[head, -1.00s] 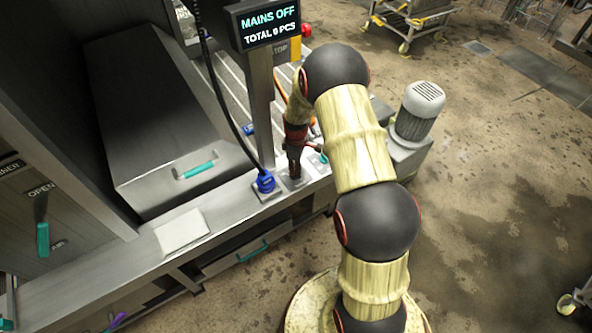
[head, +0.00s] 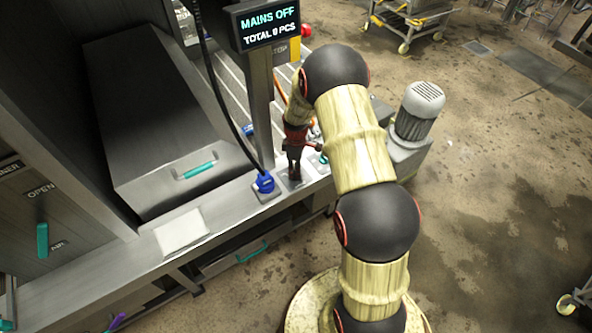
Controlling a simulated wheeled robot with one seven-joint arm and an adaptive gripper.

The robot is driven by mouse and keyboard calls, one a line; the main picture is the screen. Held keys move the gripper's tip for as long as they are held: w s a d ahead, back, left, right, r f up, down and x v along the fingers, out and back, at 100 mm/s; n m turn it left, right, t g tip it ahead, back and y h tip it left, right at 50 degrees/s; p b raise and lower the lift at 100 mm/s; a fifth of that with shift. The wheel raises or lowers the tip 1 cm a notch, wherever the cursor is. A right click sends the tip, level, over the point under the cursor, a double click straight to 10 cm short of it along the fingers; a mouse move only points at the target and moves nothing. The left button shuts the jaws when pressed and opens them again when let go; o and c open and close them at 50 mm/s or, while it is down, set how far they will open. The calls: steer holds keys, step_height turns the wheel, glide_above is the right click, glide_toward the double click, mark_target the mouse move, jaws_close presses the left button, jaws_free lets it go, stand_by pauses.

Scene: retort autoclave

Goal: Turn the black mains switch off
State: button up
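The display (head: 264,22) on the post reads "MAINS OFF" and "TOTAL 0 PCS". My gripper (head: 294,168), dark with red parts, points down at the bench ledge to the right of the post. Below it is a small square plate (head: 293,183) on the ledge. The black mains switch cannot be made out apart from the dark gripper above this plate. The fingers are small and dark, and I cannot tell whether they are open or touch anything.
A blue plug (head: 264,183) with a black cable stands just left of my gripper. A teal part (head: 320,159) is close on its right. A grey motor (head: 418,112) stands further right. A white sheet (head: 181,232) lies on the ledge at left.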

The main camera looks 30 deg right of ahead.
steer(key=shift+r, duration=0.15)
step_height(320, 180, up, 12)
stand_by(0.7)
stand_by(0.4)
